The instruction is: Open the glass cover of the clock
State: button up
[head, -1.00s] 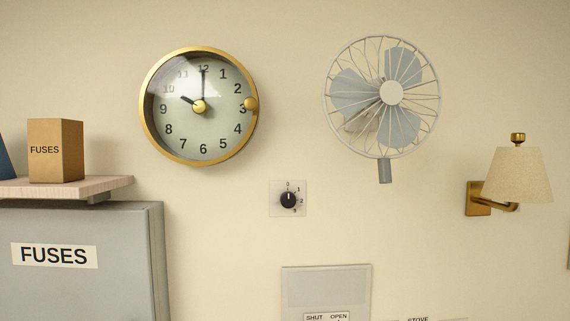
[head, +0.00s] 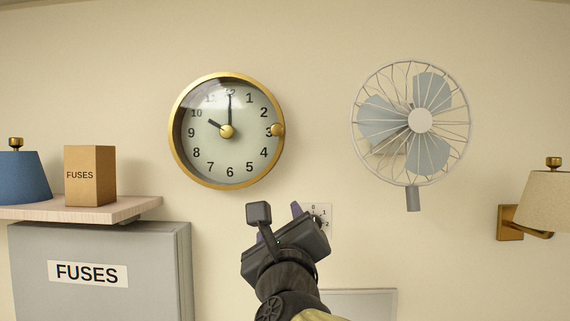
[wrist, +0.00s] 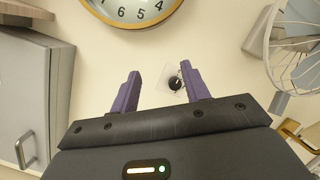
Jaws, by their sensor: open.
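The round clock (head: 200,165) hangs on the wall left of centre, with a brass rim and a pale face. Its glass cover (head: 240,108) appears shut over the face, with a glare at the top. A brass knob (head: 277,130) sits at the rim's right side. My gripper (head: 277,210) is open and empty, below the clock and apart from it. In the wrist view, the purple fingers (wrist: 159,88) are spread, and only the lower part of the clock (wrist: 130,18) shows at the top edge; the knob is out of that view.
A dial switch (head: 324,218) is on the wall just behind my gripper. A caged fan (head: 419,120) hangs to the right, a wall lamp (head: 548,200) farther right. A shelf (head: 75,208) with a FUSES box (head: 90,175) and a grey cabinet (head: 150,270) stand left.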

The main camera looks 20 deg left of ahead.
jog(key=s+r+m+t+h, duration=0.1)
jog(key=s+r+m+t, duration=0.1)
jog(key=s+r+m, duration=0.3)
notch_tip(320, 180, up, 3)
jog(key=m, duration=0.3)
jog(key=shift+s+r+h, duration=0.15)
jog(key=shift+r+h, duration=0.05)
jog(key=shift+h, duration=0.2)
jog(key=shift+a+r+p, duration=0.1)
jog(key=shift+p, duration=0.2)
jog(key=p, duration=1)
send_near(277, 131)
jog(key=x, duration=0.8)
jog(key=shift+s+r, duration=0.1)
jog(key=shift+w+a+r, duration=0.1)
jog(key=shift+w+a, duration=0.05)
jog(key=shift+w, duration=0.45)
grip_shut()
